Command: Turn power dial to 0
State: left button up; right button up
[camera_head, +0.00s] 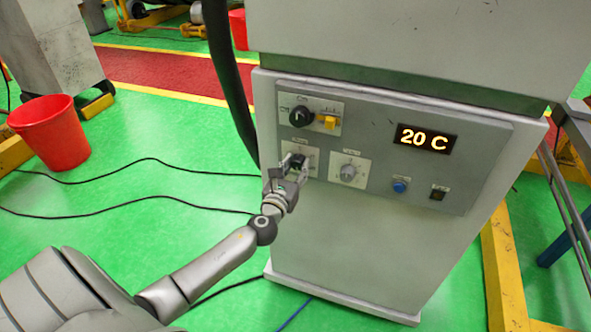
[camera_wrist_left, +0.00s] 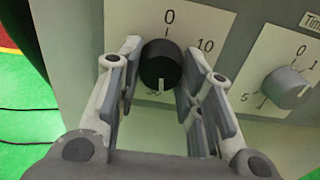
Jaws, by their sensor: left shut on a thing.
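The power dial is a black round knob (camera_wrist_left: 161,66) on a white scale plate (camera_wrist_left: 222,22) in the left wrist view. The plate reads 0 at the top and 10 at the upper right. The knob's pale pointer mark faces down, towards a lower number that is partly hidden. In the head view the dial (camera_head: 298,159) sits in the lower left of the grey control panel, partly covered by my left gripper (camera_head: 289,173). My left gripper (camera_wrist_left: 158,75) is shut on the dial, one finger on each side. My right gripper is not in view.
A grey timer dial (camera_head: 348,172) is close to the right of the gripper. Above are a black selector knob (camera_head: 301,116) and a yellow switch (camera_head: 327,121). A display (camera_head: 427,139) reads 20 C. A blue button (camera_head: 400,186) and a dark switch (camera_head: 437,194) are further right.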

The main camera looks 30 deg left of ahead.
pick_arm(q)
jog(key=n+b, duration=0.1)
jog(key=n, duration=0.2)
jog(key=shift+d+f+n, duration=0.1)
jog(key=shift+n, duration=0.3)
jog(key=n+b, duration=0.1)
jog(key=n, duration=0.3)
jog(key=shift+n, duration=0.3)
jog(key=n+b, duration=0.1)
jog(key=n, duration=0.3)
jog(key=shift+d, duration=0.1)
jog(key=n, duration=0.4)
jog(key=shift+r, duration=0.25)
jog(key=n, duration=0.4)
jog(key=shift+r+n, duration=0.1)
jog(key=shift+n, duration=0.2)
jog(key=n+p, duration=0.1)
jog(key=n, duration=0.2)
jog(key=shift+n, duration=0.3)
jog(key=n+p, duration=0.1)
jog(key=n, duration=0.4)
jog(key=shift+r, duration=0.1)
jog(key=shift+n+p, duration=0.75)
jog(key=shift+n, duration=1.25)
